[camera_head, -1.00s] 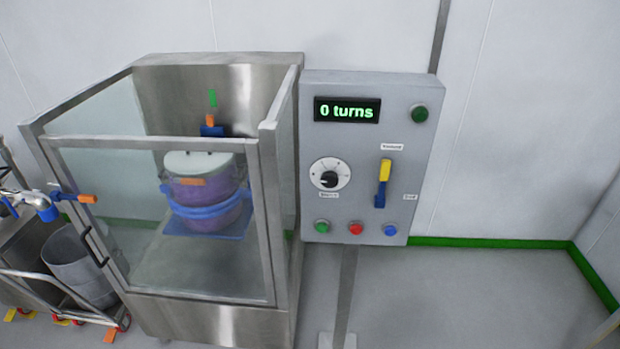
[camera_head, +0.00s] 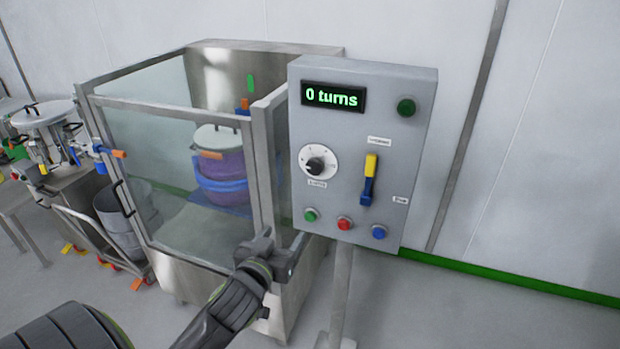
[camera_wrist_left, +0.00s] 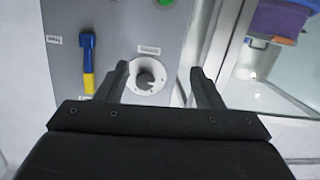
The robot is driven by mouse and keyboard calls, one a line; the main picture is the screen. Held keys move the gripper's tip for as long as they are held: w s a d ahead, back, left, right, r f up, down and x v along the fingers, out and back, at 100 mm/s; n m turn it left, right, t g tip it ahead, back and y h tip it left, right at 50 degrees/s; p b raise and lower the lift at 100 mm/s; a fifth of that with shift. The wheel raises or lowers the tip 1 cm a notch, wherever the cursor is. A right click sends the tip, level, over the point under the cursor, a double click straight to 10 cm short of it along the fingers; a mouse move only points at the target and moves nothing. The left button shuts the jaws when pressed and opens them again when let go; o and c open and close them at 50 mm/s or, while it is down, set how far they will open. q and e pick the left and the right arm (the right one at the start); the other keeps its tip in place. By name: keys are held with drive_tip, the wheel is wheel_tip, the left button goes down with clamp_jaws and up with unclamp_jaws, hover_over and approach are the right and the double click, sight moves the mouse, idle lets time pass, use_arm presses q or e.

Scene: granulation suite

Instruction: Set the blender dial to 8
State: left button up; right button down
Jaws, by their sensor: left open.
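The blender dial (camera_head: 317,162) is a black knob on a white round scale, on the left side of the grey control panel (camera_head: 386,95). Its scale figures are too small to read. The panel's display (camera_head: 333,97) reads "0 turns". My left gripper (camera_head: 272,247) is open and empty, below and left of the dial in the head view. In the left wrist view the dial (camera_wrist_left: 149,77) shows between and beyond the two open fingers (camera_wrist_left: 160,80), apart from them. My right gripper is not in view.
The panel also holds a yellow and blue lever (camera_head: 369,180), a green lamp (camera_head: 406,107) and green, red and blue buttons (camera_head: 344,223). The glass-walled blender enclosure (camera_head: 247,165) stands left of the panel. Open floor lies to the right.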

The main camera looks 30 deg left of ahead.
use_arm(q)
wheel_tip(320, 180, up, 7)
drive_tip(key=s+d+t, duration=0.2)
drive_tip(key=p, duration=0.3)
approach(314, 169)
drive_tip(key=x, duration=0.8)
drive_tip(key=shift+w+a, duration=0.1)
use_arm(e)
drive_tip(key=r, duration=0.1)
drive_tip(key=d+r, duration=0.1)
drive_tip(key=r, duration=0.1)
use_arm(q)
drive_tip(key=shift+c, duration=0.4)
drive_tip(key=c, duration=0.9)
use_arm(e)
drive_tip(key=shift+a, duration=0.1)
